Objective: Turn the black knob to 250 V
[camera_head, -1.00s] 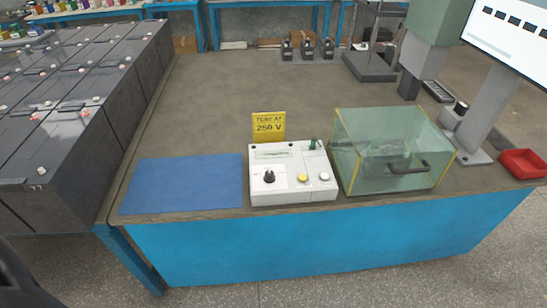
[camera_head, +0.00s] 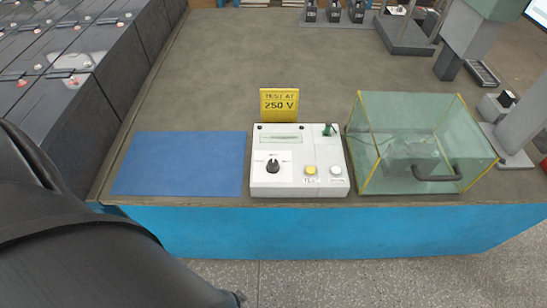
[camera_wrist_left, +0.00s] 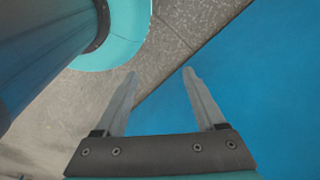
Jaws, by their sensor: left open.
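The black knob (camera_head: 272,166) sits on the left part of the white tester box (camera_head: 316,154), with small markings around it too small to read surely. The knob's pointer looks roughly upright. A yellow sign (camera_head: 279,104) behind the box reads "TEST AT 250 V". My left arm fills the lower left of the head view, and its gripper is not clearly seen there. In the left wrist view my left gripper (camera_wrist_left: 159,78) is open and empty, its fingers over the floor and the blue bench front, away from the knob. My right gripper is not in view.
A blue mat (camera_head: 180,163) lies left of the box. A glass case (camera_head: 415,145) with a dark handle stands close on its right. A yellow button (camera_head: 310,170) and a white button (camera_head: 336,170) sit right of the knob. Black batteries (camera_head: 110,60) stand at left.

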